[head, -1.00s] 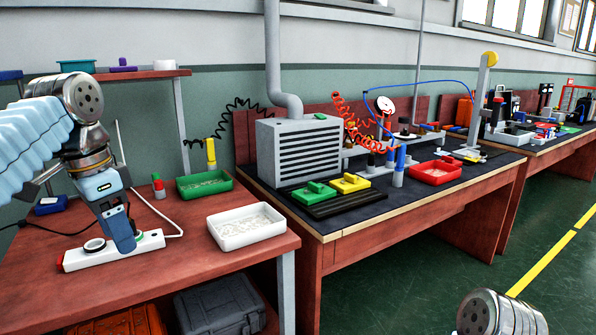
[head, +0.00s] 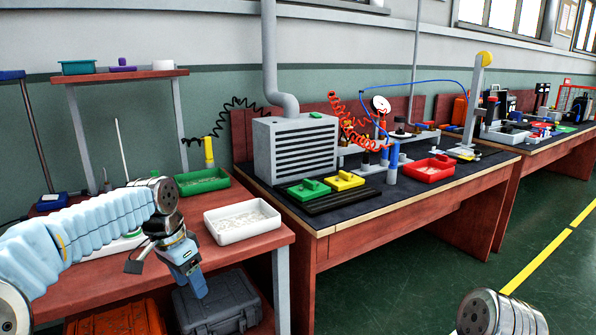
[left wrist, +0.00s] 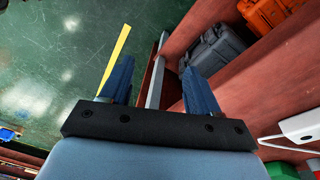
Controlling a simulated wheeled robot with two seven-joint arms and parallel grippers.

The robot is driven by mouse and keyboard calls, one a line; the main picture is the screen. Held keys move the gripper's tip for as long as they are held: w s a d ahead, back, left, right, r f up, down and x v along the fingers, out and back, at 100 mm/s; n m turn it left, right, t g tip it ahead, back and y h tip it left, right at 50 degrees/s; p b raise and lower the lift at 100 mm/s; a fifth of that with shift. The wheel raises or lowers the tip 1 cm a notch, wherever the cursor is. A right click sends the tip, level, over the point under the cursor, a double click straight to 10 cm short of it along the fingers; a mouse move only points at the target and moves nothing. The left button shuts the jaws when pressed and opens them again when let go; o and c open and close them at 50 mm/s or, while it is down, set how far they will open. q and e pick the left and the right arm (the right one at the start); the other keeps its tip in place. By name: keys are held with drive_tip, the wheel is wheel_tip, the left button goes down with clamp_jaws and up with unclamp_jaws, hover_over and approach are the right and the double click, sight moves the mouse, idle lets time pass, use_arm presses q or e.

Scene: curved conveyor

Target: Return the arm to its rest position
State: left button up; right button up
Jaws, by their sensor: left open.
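My left arm reaches in from the left in the head view. Its gripper (head: 196,280) points down in front of the near edge of the red-brown table (head: 262,252), overlapping the grey case below in the picture. In the left wrist view the two blue fingers of the left gripper (left wrist: 157,80) stand apart. Nothing is held between them; the floor and a table leg show behind. Of my right arm only a metal joint shows at the lower right of the head view; its gripper is out of sight.
A white tray (head: 242,232) and a green tray (head: 203,186) stand on the table beside my arm. A grey case (head: 235,302) and an orange crate (head: 120,318) lie below. A workbench (head: 345,240) is to the right. The green floor (head: 420,290) is clear.

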use_arm(q)
drive_tip(key=s+d+f+n+h, duration=0.1)
drive_tip(key=d+f, duration=0.2)
drive_tip(key=f, duration=0.6)
drive_tip(key=s+d+f+n, duration=0.1)
drive_tip(key=s+d+f, duration=0.15)
drive_tip(key=f, duration=0.65)
drive_tip(key=s+d+f+n+h, duration=0.1)
drive_tip(key=d+f, duration=0.2)
drive_tip(key=f, duration=0.6)
drive_tip(key=s+d+f+n, duration=0.2)
drive_tip(key=s+f+n, duration=0.1)
drive_tip(key=s+f, duration=0.4)
drive_tip(key=s+d+f+n, duration=0.2)
drive_tip(key=s+f, duration=0.5)
drive_tip(key=s, duration=0.5)
drive_tip(key=shift+f+n, duration=0.3)
drive_tip(key=shift+n, duration=0.1)
